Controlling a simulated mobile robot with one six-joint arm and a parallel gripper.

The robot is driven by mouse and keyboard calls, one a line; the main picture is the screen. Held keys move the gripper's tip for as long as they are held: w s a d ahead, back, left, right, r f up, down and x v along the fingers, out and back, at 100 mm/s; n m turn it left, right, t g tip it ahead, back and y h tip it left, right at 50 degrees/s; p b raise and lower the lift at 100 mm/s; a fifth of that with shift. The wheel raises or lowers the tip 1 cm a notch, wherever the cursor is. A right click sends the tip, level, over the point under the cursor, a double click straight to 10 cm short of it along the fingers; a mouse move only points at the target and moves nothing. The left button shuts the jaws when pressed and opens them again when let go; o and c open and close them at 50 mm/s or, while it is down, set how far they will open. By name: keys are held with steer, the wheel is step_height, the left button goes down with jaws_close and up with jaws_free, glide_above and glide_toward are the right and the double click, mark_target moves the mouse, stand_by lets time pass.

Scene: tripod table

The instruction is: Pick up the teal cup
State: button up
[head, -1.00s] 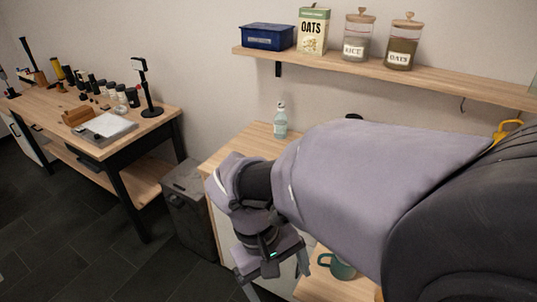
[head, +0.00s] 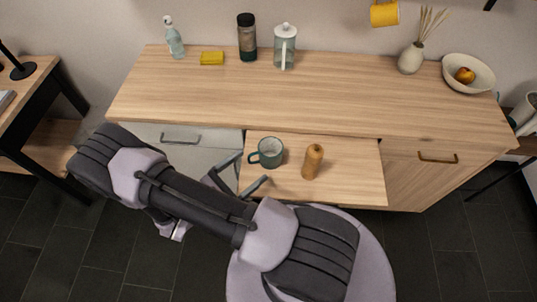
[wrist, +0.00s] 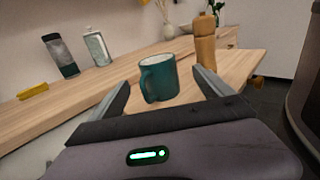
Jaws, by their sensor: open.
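The teal cup (head: 268,153) stands upright on a low pull-out wooden board (head: 350,185) at the front of the counter, its handle toward the left. My gripper (head: 246,172) is open and empty, with its fingers at the cup's near left side. I cannot tell whether the fingertips overlap the cup's sides.
A wooden pepper mill (head: 312,161) stands on the board close right of the cup. Behind, the counter (head: 330,100) holds a glass press (head: 285,46), a dark tumbler (head: 247,38), a yellow sponge (head: 212,58), a bottle (head: 173,38) and a fruit bowl (head: 468,74). The counter's middle is clear.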

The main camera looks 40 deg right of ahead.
mark_target(263, 155)
steer(key=d+b, duration=0.2)
steer(key=d, duration=0.7)
steer(key=shift+d+r, duration=0.15)
steer(key=shift+d, duration=0.1)
steer(key=shift+a+r, duration=0.1)
